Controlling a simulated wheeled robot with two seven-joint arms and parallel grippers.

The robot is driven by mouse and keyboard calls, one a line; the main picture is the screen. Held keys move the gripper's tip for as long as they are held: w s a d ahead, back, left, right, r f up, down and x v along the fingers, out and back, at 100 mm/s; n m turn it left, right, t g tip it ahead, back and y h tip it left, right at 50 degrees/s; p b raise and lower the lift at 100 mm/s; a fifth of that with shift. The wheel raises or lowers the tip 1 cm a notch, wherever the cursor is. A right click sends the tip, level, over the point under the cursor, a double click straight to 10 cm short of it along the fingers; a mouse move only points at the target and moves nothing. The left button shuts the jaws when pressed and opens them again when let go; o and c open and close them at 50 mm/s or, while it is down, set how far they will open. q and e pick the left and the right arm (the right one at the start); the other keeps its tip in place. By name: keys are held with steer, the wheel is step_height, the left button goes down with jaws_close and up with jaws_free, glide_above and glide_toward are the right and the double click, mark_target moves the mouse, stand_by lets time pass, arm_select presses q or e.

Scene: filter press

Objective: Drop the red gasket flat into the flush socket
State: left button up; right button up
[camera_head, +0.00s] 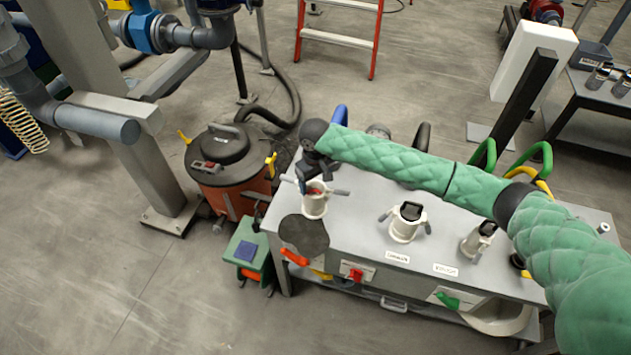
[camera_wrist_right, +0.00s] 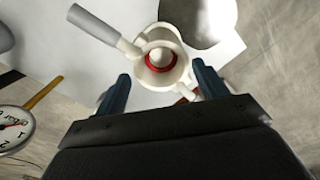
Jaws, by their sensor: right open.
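The red gasket (camera_wrist_right: 160,60) shows in the right wrist view as a ring inside the mouth of a white two-handled socket (camera_wrist_right: 148,37). It looks roughly level there, around a pale centre; whether it is fully down I cannot tell. In the head view a bit of red (camera_head: 314,190) shows in the same white socket (camera_head: 315,208) at the left end of the bench. My right gripper (camera_head: 306,184) is right at that socket. In the wrist view its two fingers (camera_wrist_right: 160,85) are apart, with nothing held between them. My left gripper is not in view.
The grey bench (camera_head: 352,222) holds two more white fittings with dark tops, one in the middle (camera_head: 405,230) and one further right (camera_head: 475,242). An orange-and-black vacuum (camera_head: 225,165) stands left of the bench.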

steer(key=shift+r, duration=0.25)
arm_select(q)
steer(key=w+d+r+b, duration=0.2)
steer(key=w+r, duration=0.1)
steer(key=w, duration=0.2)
steer(key=shift+b, duration=0.4)
arm_select(e)
step_height(320, 180, up, 7)
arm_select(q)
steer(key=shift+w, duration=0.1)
